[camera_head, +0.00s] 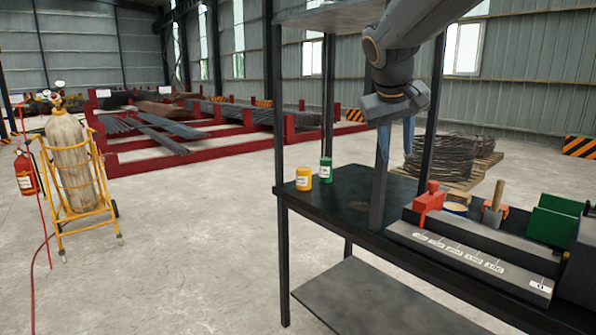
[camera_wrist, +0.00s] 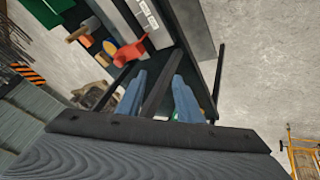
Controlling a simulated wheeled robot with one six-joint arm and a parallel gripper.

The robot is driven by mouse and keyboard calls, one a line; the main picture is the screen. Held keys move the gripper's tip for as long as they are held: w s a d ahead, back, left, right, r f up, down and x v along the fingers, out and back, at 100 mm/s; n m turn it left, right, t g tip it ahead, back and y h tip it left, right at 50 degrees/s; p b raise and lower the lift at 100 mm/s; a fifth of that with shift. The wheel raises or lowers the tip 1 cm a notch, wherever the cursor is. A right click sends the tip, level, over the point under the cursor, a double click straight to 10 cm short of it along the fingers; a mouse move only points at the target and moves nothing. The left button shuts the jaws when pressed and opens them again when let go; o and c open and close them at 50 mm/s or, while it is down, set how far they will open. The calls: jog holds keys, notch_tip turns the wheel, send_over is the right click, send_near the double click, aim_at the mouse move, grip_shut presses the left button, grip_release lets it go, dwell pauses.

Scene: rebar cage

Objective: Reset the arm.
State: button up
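My gripper (camera_head: 396,148) hangs from my arm (camera_head: 400,70) above the dark workbench (camera_head: 345,205), fingers pointing down. Its two blue fingers stand apart, with nothing seen held between them. The wrist view shows the same open gripper (camera_wrist: 158,100), with a dark bar (camera_wrist: 158,88) in line with the gap. I cannot tell how far that bar is from the fingers.
Dark uprights (camera_head: 280,130) and an upper shelf (camera_head: 325,17) frame the bench. A cylinder cart (camera_head: 78,165) stands left on open floor.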

jog(key=s+a+f+g+y, duration=0.3)
jog(key=s+f+g, duration=0.2)
jog(key=s+f, duration=2.3)
jog(key=shift+f+m+g, duration=0.4)
jog(key=shift+f, duration=0.4)
jog(key=shift+w+a, duration=0.1)
